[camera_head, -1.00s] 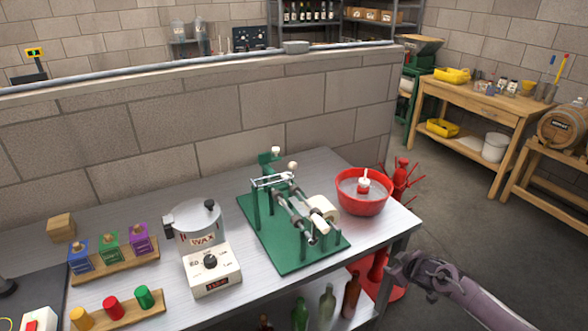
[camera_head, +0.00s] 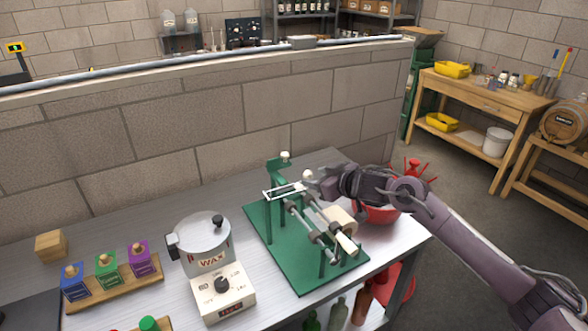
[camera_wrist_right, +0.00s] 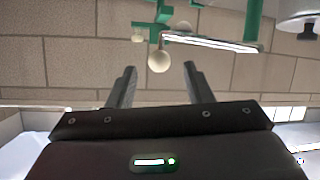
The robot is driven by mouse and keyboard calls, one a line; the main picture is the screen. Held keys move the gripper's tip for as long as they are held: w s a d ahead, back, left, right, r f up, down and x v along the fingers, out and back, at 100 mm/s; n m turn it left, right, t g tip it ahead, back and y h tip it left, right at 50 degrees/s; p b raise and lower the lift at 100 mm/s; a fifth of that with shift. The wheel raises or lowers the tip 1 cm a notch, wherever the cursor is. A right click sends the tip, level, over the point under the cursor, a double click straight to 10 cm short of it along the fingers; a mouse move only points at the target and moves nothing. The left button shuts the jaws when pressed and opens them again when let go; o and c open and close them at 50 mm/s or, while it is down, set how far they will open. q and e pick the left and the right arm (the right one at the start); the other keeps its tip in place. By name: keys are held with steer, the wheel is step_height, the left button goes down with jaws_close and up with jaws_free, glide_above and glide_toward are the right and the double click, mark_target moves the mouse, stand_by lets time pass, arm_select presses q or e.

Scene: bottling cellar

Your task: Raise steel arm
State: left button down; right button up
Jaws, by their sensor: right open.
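The green bench machine (camera_head: 262,222) stands on the metal table, with rollers and a cream paper roll (camera_head: 341,219). Its steel arm (camera_head: 284,192) is a bright flat frame lying roughly level, with a white ball knob (camera_head: 308,175) at its right end. In the right wrist view the steel arm (camera_wrist_right: 212,42) runs to the right from the knob (camera_wrist_right: 159,61). My right gripper (camera_head: 318,183) is beside the knob. In the wrist view its open fingers (camera_wrist_right: 159,80) point toward the knob, which appears between the fingertips; whether they reach around it I cannot tell. My left gripper is out of view.
A second white knob (camera_head: 285,155) tops the green post behind the arm. A red bowl (camera_head: 374,216) is partly hidden behind my right arm. A wax pot (camera_head: 203,245) stands left of the machine. A block wall (camera_head: 180,125) runs behind the table.

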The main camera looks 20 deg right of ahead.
mark_target(310, 175)
steer(key=shift+w+a, duration=0.15)
steer(key=shift+w, duration=0.2)
steer(key=shift+w+p, duration=0.2)
steer(key=shift+p, duration=0.1)
steer(key=shift+p+x, duration=0.3)
steer(key=shift+x, duration=0.5)
steer(key=x, duration=0.3)
steer(key=shift+w+a+f, duration=0.1)
steer(key=shift+w+f, duration=0.15)
steer(key=shift+w+p, duration=0.1)
steer(key=shift+p, duration=0.2)
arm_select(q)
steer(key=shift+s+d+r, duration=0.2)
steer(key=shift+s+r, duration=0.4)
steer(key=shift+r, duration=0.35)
arm_select(e)
steer(key=shift+f, duration=0.1)
jaws_close()
